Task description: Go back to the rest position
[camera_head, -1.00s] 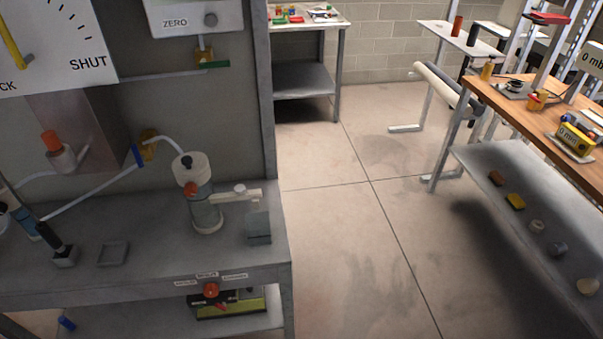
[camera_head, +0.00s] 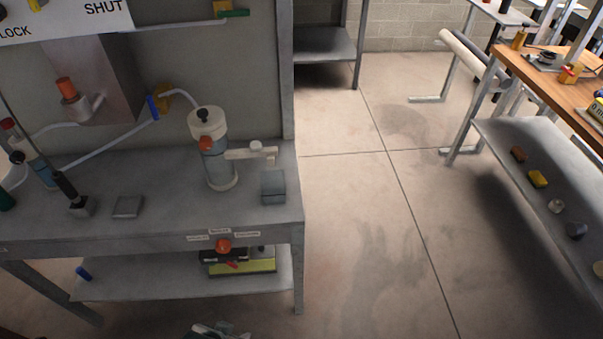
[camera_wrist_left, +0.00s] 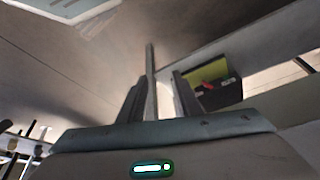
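My left gripper (camera_head: 217,331) shows only in part at the bottom edge of the head view, low in front of the bench. In the left wrist view its two dark fingers (camera_wrist_left: 162,88) stand apart with nothing between them. A grey bench leg or edge shows beyond the fingers. My right gripper is in neither view.
The grey bench (camera_head: 150,225) on the left carries a white-topped cylinder (camera_head: 216,160) with hoses. Its lower shelf (camera_head: 180,285) holds a black and yellow item (camera_head: 238,262). A wooden-topped table (camera_head: 540,85) stands at right. The floor (camera_head: 370,230) between is clear.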

